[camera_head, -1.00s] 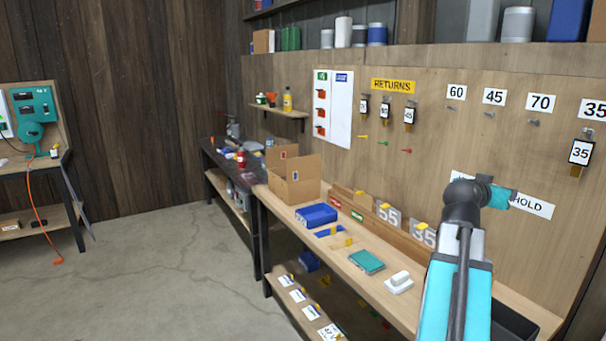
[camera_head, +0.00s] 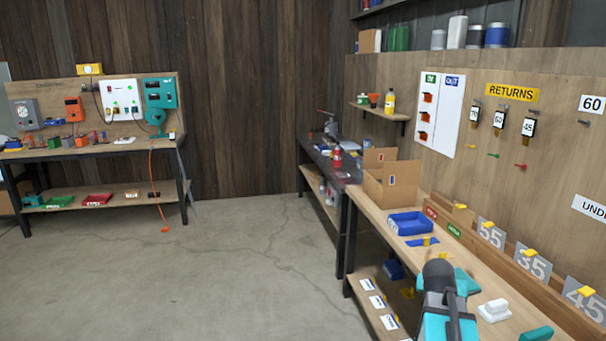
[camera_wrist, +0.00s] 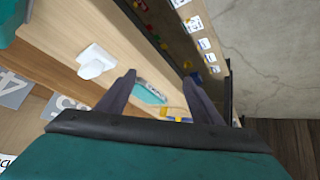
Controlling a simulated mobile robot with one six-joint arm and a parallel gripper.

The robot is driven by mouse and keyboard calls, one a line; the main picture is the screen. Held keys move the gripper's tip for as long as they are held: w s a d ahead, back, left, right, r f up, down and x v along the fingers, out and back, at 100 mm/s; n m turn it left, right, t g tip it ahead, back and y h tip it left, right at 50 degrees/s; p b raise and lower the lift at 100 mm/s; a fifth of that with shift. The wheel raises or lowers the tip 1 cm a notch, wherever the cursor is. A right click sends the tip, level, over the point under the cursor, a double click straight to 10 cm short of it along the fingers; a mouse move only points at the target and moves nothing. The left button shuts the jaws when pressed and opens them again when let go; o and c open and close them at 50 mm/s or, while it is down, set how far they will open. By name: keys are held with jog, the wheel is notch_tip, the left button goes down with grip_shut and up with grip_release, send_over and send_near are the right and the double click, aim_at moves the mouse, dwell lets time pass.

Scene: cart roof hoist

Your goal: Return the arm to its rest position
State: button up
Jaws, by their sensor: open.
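My gripper (camera_wrist: 160,95) shows in the wrist view with its two dark fingers spread apart and nothing between them that it holds. Beyond the fingers lie the bench top and a teal item (camera_wrist: 150,92) on it. In the head view my teal and grey arm stands at the bottom right, over the front of the long workbench (camera_head: 375,217). The fingers are hidden in the head view.
On the workbench are a cardboard box (camera_head: 390,186), a blue tray (camera_head: 408,223), a white block (camera_head: 494,310) and number plates (camera_head: 490,234). Key tags hang under the RETURNS sign (camera_head: 511,92). A second bench (camera_head: 90,150) stands at the left. The concrete floor (camera_head: 240,265) between is clear.

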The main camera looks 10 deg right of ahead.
jog(key=a+f+n+g+y, duration=0.1)
jog(key=a+f+n+y, duration=0.1)
jog(key=a+f, duration=0.7)
jog(key=a+f+n+g+y, duration=0.1)
jog(key=a+f+n+y, duration=0.1)
jog(key=a+f, duration=0.75)
jog(key=s+a+f+n+g+y, duration=0.15)
jog(key=s+a+f, duration=0.25)
jog(key=a, duration=0.5)
jog(key=s+a+f+n+g+y, duration=0.1)
jog(key=s+a+f+n+g, duration=0.15)
jog(key=s+a, duration=0.45)
jog(key=s+a+f+g, duration=0.1)
jog(key=s+f+g, duration=0.1)
jog(key=s+f, duration=0.7)
jog(key=s+f+g, duration=0.2)
jog(key=s+f, duration=0.7)
jog(key=s, duration=0.5)
jog(key=shift+s+a+f+m+g, duration=0.3)
jog(key=shift+a+g, duration=0.1)
jog(key=shift+h, duration=0.25)
jog(key=shift+c, duration=0.3)
jog(key=c, duration=0.7)
